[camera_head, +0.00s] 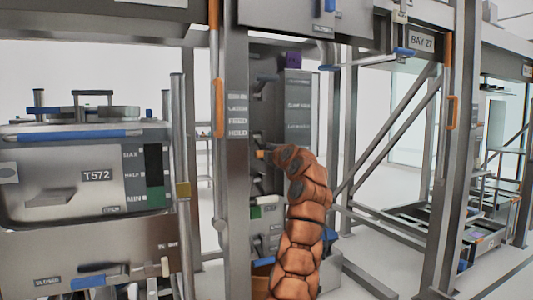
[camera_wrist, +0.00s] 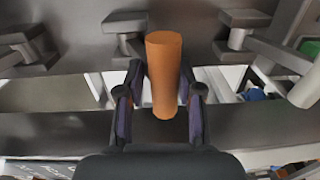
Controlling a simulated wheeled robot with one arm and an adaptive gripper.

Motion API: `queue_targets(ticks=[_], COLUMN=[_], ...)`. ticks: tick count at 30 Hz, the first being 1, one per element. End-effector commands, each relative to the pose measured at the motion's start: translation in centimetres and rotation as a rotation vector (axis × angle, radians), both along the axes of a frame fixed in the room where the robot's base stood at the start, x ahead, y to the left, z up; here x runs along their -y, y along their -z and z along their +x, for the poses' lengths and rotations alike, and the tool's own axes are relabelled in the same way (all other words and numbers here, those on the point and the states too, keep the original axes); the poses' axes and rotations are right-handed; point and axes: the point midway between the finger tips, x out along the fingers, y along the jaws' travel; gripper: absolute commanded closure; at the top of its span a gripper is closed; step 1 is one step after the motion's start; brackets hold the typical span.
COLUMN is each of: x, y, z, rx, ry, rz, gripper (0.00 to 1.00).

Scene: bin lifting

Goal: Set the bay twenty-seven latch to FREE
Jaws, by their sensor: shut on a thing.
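My gripper (camera_wrist: 160,82) is shut on an upright orange cylindrical handle (camera_wrist: 163,52), one dark finger on each side of it. The handle's upper end stands clear of the fingers. In the head view my orange segmented arm rises from the bottom, and my gripper (camera_head: 273,154) is at a grey cabinet behind a steel post. An orange handle tip (camera_head: 260,154) shows there, near the lowest label, HOLD, of a column of words on the post (camera_head: 236,115). A BAY 27 sign (camera_head: 422,41) hangs at upper right. I cannot tell the latch's exact setting.
Grey metal brackets (camera_wrist: 125,22) and (camera_wrist: 243,18) stand on both sides of the held handle. In the head view a bin marked T572 (camera_head: 97,177) stands at left. Steel posts with orange grips (camera_head: 219,108) flank the cabinet (camera_head: 298,110). Open floor shows at right.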

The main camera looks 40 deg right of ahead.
Motion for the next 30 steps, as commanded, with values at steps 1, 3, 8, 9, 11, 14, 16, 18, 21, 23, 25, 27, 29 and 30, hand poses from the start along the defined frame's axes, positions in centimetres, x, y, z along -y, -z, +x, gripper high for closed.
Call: queue_targets(ticks=[1, 3, 8, 9, 11, 14, 16, 18, 21, 23, 25, 27, 29, 30], x=[0.11, 0.11, 0.09, 0.09, 0.07, 0.04, 0.02, -0.01, -0.03, -0.03, -0.03, -0.03, -0.03, -0.03], y=[0.95, 0.98, 1.02, 1.04, 1.04, 0.97, 0.87, 0.74, 0.59, 0.53, 0.46, 0.39, 0.36, 0.33], z=[0.43, 0.45, 0.49, 0.5, 0.52, 0.49, 0.46, 0.41, 0.35, 0.32, 0.28, 0.25, 0.22, 0.21], rx=[-0.015, -0.016, -0.016, -0.017, -0.017, -0.015, -0.014, -0.012, -0.01, -0.009, -0.007, -0.006, -0.005, -0.005], ry=[-0.002, -0.002, -0.002, -0.002, -0.003, -0.003, -0.003, -0.003, -0.003, -0.003, -0.003, -0.002, -0.002, -0.002], rz=[0.008, 0.008, 0.009, 0.008, 0.008, 0.008, 0.007, 0.006, 0.005, 0.004, 0.004, 0.003, 0.003, 0.003], gripper=[1.0, 1.0, 1.0, 1.0, 0.58, 0.47, 0.44, 0.44, 0.44, 0.44, 0.44, 0.44, 0.44, 0.44])
